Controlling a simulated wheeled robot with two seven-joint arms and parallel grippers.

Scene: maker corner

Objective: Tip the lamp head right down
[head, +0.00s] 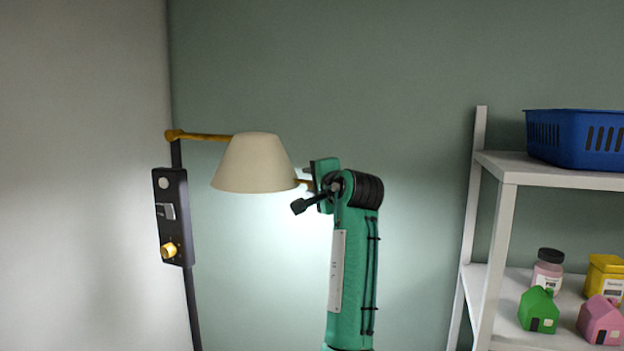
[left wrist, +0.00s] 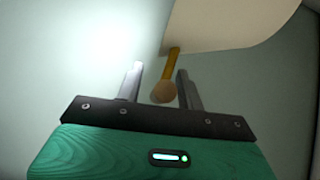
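The lamp head is a cream shade (head: 253,165) on a brass arm (head: 205,137), wide end downward and slightly tilted. It is lit, with a bright glow on the wall to the lower right. A short brass handle with a round end (left wrist: 163,91) sticks out from the shade's right side. My left gripper (head: 309,177) is at this handle, right of the shade. In the left wrist view its fingers stand apart, with the handle's round end between them and a gap on the left finger's side. The shade (left wrist: 225,22) is partly cut off there. My right gripper is not in view.
At the right, a white shelf (head: 510,168) holds a blue basket (head: 572,140), a jar (head: 547,272) and small house-shaped blocks (head: 538,311). The wall between lamp and shelf is bare.

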